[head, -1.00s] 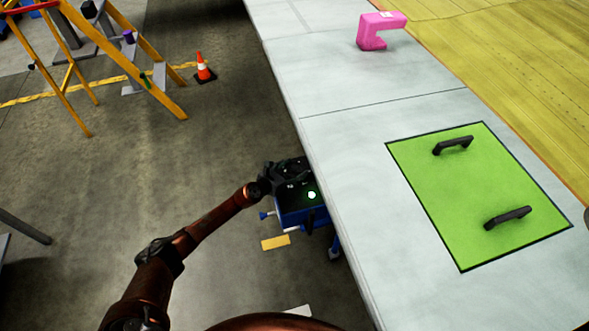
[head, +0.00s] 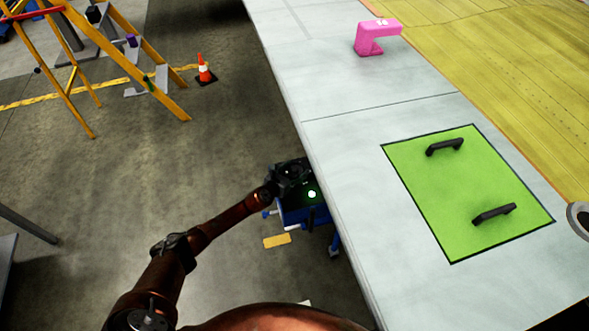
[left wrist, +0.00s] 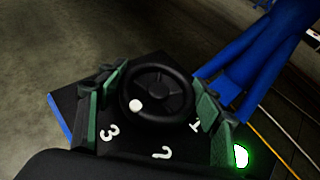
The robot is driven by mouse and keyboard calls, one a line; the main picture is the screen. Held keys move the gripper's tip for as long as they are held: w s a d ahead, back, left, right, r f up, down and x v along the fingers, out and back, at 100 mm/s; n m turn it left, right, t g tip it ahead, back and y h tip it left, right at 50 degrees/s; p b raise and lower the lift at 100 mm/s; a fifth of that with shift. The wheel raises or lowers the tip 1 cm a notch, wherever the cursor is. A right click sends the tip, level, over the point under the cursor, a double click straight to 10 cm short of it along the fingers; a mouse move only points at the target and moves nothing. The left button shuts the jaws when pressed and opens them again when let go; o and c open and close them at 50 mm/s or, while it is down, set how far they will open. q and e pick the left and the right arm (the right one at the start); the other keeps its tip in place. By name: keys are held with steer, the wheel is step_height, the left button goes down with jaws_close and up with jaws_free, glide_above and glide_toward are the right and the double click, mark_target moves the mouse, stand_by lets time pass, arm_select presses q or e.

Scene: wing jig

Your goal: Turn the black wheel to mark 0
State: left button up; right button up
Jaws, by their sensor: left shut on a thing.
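The black wheel (left wrist: 170,96) sits on a dark panel and fills the middle of the left wrist view. A white dot on the wheel lies at its lower left, roughly toward the white mark 3 (left wrist: 108,132). Mark 2 (left wrist: 160,152) and mark 1 (left wrist: 195,126) also show on the panel; I cannot see mark 0. My left gripper (left wrist: 158,84) is shut on the wheel, its green-padded fingers at the left and right of the rim. In the head view my left gripper (head: 290,173) is over the blue unit (head: 297,216), hiding most of the wheel. My right gripper is not in view.
The long pale table (head: 345,150) stands close on the right, carrying a green plate (head: 440,185) with two black handles and a pink bracket (head: 374,38). An orange cone (head: 205,70) and yellow ladder stand far left. Floor between is open.

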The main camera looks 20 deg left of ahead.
arm_select(q)
steer(key=n+y+p, duration=0.1)
steer(key=p, duration=0.1)
steer(key=n+y+p, duration=0.2)
steer(key=p, duration=0.1)
steer(key=shift+d+r, duration=0.15)
steer(key=shift+r, duration=0.15)
steer(key=shift+f+n+y, duration=0.15)
steer(key=shift+n+y, duration=0.35)
steer(key=shift+y, duration=0.3)
steer(key=shift+f+n+y+p, duration=0.2)
steer(key=shift+n+y+p, duration=0.1)
steer(key=shift+n+y, duration=0.45)
steer(key=shift+a+n+g+y+b, duration=0.2)
steer(key=shift+n+g+y+b, duration=0.15)
steer(key=shift+n+y, duration=0.8)
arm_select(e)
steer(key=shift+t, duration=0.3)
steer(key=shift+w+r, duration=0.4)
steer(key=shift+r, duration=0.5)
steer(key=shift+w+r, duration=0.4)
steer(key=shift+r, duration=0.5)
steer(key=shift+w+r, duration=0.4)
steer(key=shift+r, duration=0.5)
arm_select(q)
steer(key=shift+y, duration=0.3)
steer(key=o, duration=1.2)
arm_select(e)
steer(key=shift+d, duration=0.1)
